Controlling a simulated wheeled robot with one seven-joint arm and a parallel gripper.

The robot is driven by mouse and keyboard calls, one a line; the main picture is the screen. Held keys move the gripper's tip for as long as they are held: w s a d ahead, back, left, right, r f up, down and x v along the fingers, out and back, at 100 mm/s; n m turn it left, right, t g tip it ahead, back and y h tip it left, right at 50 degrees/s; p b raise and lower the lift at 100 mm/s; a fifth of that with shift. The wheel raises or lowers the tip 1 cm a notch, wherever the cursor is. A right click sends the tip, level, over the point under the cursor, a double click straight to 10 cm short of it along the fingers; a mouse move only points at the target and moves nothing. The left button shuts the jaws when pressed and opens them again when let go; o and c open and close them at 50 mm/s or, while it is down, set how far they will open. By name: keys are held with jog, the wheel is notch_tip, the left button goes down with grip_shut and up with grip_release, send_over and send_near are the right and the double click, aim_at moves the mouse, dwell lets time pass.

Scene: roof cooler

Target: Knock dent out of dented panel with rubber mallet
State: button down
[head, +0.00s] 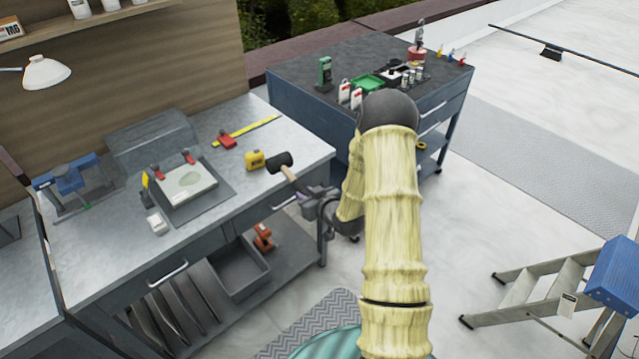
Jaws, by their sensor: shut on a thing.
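The rubber mallet (280,161) has a black head and a light wooden handle. My gripper (307,192) is shut on the handle and holds the mallet at the front right edge of the metal workbench. The head appears over the bench top, but I cannot tell whether it touches it. The light panel (178,192) lies on a dark mat on the bench, to the left of the mallet, with red clamps (188,157) at its back edge. A pale greenish oval patch (190,178) on the panel looks like the dent.
A yellow tape measure (255,160) sits just left of the mallet head. A small white box (157,222) and a blue vise (66,174) are further left. A cart (300,80) with bottles stands behind my arm, and a stepladder (560,290) stands at right.

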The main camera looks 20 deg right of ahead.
jog(key=s+a+f+m+h, duration=0.2)
jog(key=s+a+f, duration=0.3)
jog(key=s+a, duration=0.2)
jog(key=shift+s+a+f+h, duration=0.3)
jog(key=shift+s+a+h, duration=0.05)
jog(key=shift+s+h, duration=0.1)
jog(key=shift+w+d, duration=0.1)
